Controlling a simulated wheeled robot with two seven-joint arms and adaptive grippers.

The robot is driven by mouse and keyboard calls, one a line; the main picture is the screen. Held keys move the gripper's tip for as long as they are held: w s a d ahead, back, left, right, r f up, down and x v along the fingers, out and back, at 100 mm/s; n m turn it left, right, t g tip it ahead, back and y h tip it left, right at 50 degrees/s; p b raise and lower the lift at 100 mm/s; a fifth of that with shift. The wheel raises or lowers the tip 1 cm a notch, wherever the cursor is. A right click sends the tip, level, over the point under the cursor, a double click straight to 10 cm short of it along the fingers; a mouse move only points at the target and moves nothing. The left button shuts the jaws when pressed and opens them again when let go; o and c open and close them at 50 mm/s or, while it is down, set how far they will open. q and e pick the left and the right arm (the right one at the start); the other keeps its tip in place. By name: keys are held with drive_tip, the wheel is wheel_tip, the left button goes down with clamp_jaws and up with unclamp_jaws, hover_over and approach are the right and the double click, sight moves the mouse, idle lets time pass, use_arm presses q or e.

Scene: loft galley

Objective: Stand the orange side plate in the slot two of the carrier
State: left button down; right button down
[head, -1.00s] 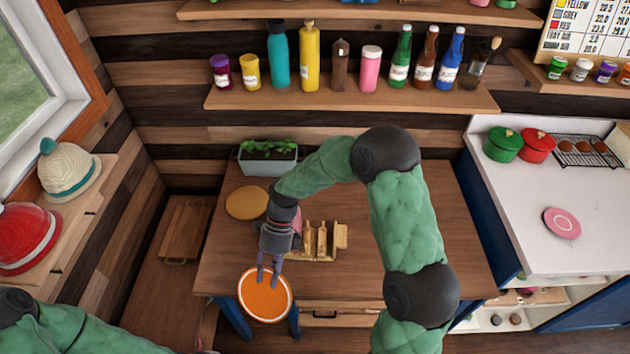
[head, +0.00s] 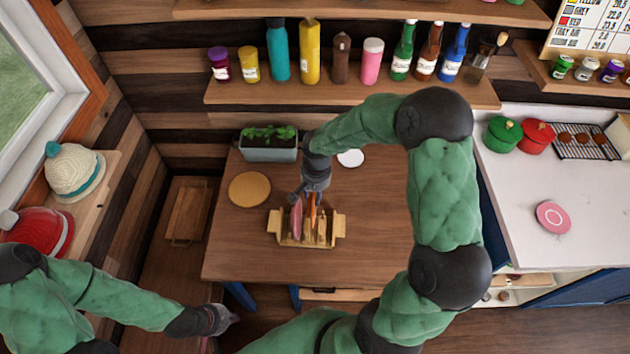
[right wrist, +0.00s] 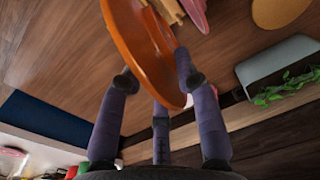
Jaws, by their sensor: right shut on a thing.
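The wooden carrier (head: 338,232) stands on the table. A pink plate (head: 296,222) stands upright in it, left of the orange side plate (head: 313,207). My right gripper (head: 308,197) is above the carrier, shut on the orange plate, which is edge-on to the head view. The right wrist view shows the orange plate (right wrist: 140,42) between my right fingers (right wrist: 155,82), with parts of the carrier (right wrist: 166,10) and pink plate (right wrist: 195,14) beyond. I cannot tell whether the plate's lower edge is inside a slot. My left gripper (head: 222,319) is low at the left, its jaws unclear.
A round cork mat (head: 249,190), a planter (head: 268,152) and a small white round thing (head: 350,158) are on the table (head: 240,250). Its front left is clear. A pink plate (head: 553,217) lies on the white counter at the right. A shelf of bottles hangs behind.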

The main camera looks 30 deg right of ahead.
drive_tip(key=shift+w+d+r+n, duration=0.35)
drive_tip(key=shift+w+d+n, duration=0.05)
drive_tip(key=shift+w, duration=0.05)
drive_tip(key=shift+a+b, duration=0.1)
drive_tip(key=shift+b, duration=0.25)
drive_tip(key=shift+f+b, duration=6.25)
drive_tip(key=shift+f, duration=0.75)
drive_tip(key=c, duration=0.8)
unclamp_jaws()
